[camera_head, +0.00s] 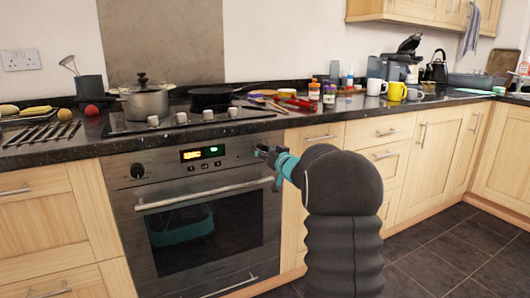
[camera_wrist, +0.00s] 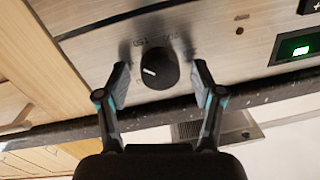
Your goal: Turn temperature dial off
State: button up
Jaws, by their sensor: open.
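The dark round dial (camera_wrist: 155,68) on the steel oven panel shows in the middle of the wrist view, with a short white mark on its face. My gripper (camera_wrist: 161,72) is open, with one finger on each side of the dial and a visible gap to each. I cannot tell how far the fingertips reach along its depth. In the head view my gripper (camera_head: 266,153) is at the right end of the panel and hides this dial. Another dark dial (camera_head: 137,171) sits at the panel's left end. The lit display (camera_head: 202,153) is between them.
The oven handle (camera_head: 205,194) runs across just below the panel. The dark granite counter edge (camera_head: 230,129) juts out above it. A lidded pot (camera_head: 146,103) and a dark pan (camera_head: 212,97) stand on the hob. Wooden drawers (camera_head: 318,137) lie right of the oven.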

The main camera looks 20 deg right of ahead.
jog(key=c, duration=1.1)
jog(key=shift+c, duration=0.2)
jog(key=shift+n, duration=0.3)
